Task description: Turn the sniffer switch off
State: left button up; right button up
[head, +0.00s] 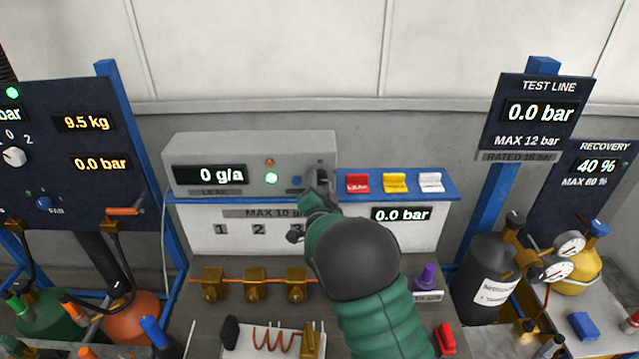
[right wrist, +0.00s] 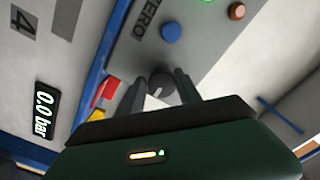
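The sniffer is a grey box (head: 250,150) on the back shelf. Its display reads 0 g/a, and a green light (head: 271,178) is lit on its front. A dark round switch (right wrist: 161,84) shows in the right wrist view, beside the blue ZERO button (right wrist: 171,32). My right gripper (head: 318,188) is at the right end of the sniffer's front and partly hides the switch in the head view. In the wrist view its two fingers (right wrist: 160,88) stand apart, one on each side of the switch, with small gaps. The switch's setting is unclear. My left gripper is not in view.
Red (head: 358,184), yellow (head: 394,183) and white (head: 431,182) switches stand just right of the sniffer. Brass valves (head: 254,284) on a copper pipe are below. Gauges and a dark cylinder (head: 487,275) stand at the right. A control panel (head: 75,150) is at the left.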

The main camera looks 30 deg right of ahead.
grip_shut()
jog(key=shift+f, duration=0.1)
jog(key=shift+f+n, duration=0.1)
jog(key=shift+n, duration=0.3)
jog(key=shift+f+n+b, duration=0.1)
jog(key=shift+n+b, duration=0.7)
jog(key=n+b, duration=0.1)
jog(key=n, duration=0.3)
jog(key=shift+n, duration=0.3)
jog(key=n, duration=0.2)
jog(key=shift+s+n+b, duration=0.1)
jog(key=shift+n+b, duration=0.3)
jog(key=n, duration=0.2)
jog(key=shift+n, duration=0.3)
jog(key=n+p, duration=0.1)
jog(key=n, duration=0.4)
jog(key=shift+s+d+n, duration=0.1)
jog(key=shift+n, duration=0.2)
